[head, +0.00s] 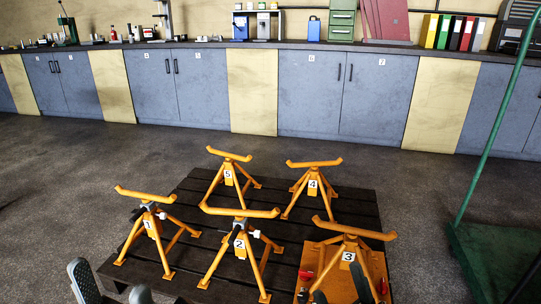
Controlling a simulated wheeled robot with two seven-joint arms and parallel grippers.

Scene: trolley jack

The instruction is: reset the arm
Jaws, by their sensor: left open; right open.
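My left gripper (110,289) is at the bottom left, with its two grey fingers apart and nothing seen between them. My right gripper (340,291) is low at the bottom right, in front of the orange stand marked 3 (347,256). Its dark fingers are apart; whether they touch the stand cannot be told. An orange panel with small red parts (314,256) shows around that stand's legs. Most of both my arms is out of view.
Orange stands marked 1 (148,223), 2 (239,245), 4 (312,184) and 5 (228,174) stand on a dark slatted pallet (195,184). A green post and base (490,250) is at right. Grey cabinets (340,95) line the back. Floor left of the pallet is clear.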

